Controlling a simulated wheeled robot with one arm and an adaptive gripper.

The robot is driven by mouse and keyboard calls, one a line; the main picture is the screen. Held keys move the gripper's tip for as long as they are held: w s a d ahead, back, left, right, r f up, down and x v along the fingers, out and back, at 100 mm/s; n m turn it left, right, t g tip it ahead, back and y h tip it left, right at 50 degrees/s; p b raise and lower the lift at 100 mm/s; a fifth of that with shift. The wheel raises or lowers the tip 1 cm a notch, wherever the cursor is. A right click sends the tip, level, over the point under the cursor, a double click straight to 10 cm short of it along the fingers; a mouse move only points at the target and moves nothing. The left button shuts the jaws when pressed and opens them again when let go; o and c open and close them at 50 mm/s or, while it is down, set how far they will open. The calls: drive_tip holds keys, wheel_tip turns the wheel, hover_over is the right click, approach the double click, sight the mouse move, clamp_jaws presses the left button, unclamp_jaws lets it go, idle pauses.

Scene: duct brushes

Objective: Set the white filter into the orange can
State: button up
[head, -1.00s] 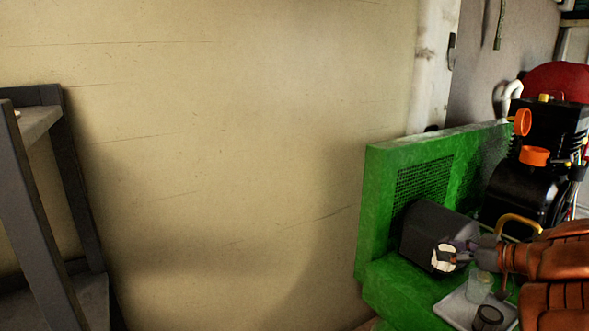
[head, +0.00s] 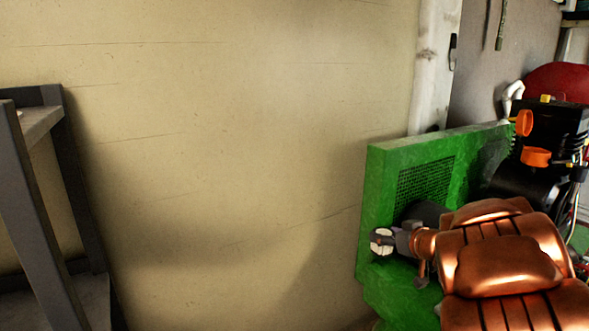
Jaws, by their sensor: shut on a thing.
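My gripper (head: 387,240) is at the lower right in the head view, in front of the green panel. It is shut on a small round white thing, which looks like the white filter (head: 382,249). A dark finger crosses its middle, and part of it is hidden. My copper-coloured arm reaches in from the right. I cannot make out an orange can for sure. Two orange round parts, an upper one (head: 523,122) and a lower one (head: 536,157), show on the black machine.
The green stand (head: 390,170) has a mesh panel and a dark cylinder (head: 428,212) behind my gripper. The black machine (head: 550,125) stands to its right. A grey shelf (head: 70,180) is at the left. The space before the tan wall is clear.

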drive_tip(key=s+a, duration=0.2)
drive_tip(key=a, duration=0.4)
wheel_tip(320, 180, up, 11)
drive_tip(key=p, duration=1.2)
drive_tip(key=shift+d+m+h+p, duration=0.3)
drive_tip(key=shift+d+m+h, duration=0.05)
drive_tip(key=shift+m+h, duration=0.05)
